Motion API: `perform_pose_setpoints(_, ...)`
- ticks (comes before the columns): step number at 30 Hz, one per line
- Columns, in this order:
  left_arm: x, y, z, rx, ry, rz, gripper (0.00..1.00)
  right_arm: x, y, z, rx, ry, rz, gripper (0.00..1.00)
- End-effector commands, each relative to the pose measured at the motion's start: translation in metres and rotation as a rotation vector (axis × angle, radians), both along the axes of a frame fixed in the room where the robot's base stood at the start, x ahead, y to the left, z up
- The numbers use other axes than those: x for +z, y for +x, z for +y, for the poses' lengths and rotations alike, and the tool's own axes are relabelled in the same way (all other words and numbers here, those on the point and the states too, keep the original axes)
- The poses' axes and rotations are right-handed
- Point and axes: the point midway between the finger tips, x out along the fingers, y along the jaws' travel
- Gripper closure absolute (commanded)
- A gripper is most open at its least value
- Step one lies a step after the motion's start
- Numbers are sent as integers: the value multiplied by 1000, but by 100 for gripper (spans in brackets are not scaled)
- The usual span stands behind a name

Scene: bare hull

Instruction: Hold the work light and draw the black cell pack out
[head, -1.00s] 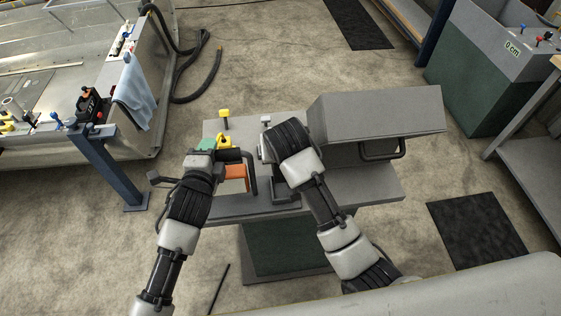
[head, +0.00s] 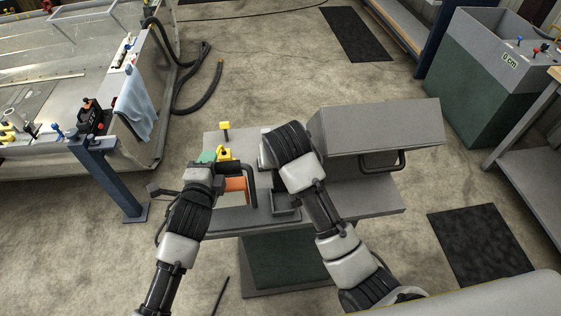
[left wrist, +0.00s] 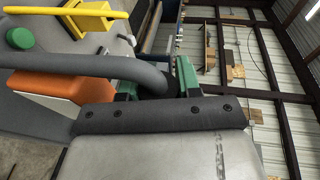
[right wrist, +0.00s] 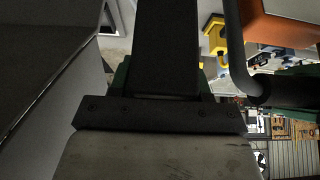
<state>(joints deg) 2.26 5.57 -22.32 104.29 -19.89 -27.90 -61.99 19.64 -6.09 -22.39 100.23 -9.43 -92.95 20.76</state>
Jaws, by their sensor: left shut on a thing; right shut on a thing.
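The work light has an orange body (head: 236,187) and a dark tubular handle (head: 250,174); it is at the left part of the grey bench. My left gripper (left wrist: 157,82) is shut on the dark handle, which crosses between its green-padded fingers; the orange body (left wrist: 62,86) is beside it. The black cell pack (right wrist: 167,45) fills the space between my right gripper's (right wrist: 163,85) fingers, which are shut on it. The pack's far end is out of sight in the right wrist view. In the head view my right arm hides most of the pack and that gripper.
A large grey box (head: 378,128) with a dark handle stands on the bench's right side, close to my right arm. A yellow-topped post (head: 225,131) is at the back left. A small grey tray (head: 286,214) is at the front. A blue post (head: 107,180) stands left of the bench.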

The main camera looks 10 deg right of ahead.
Motion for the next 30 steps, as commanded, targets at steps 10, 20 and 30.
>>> perform_pose_setpoints(10, 2, 0, 0, -1, -2, -4, 100, 22, 1, 0, 0, 1, -4, 85)
perform_pose_setpoints(20, 2, 0, 0, -1, -2, -4, 100, 42, 1, 0, 0, 0, -3, 85)
perform_pose_setpoints(30, 2, 0, 0, -1, -2, -4, 100, 50, 0, 0, 0, 0, -2, 85)
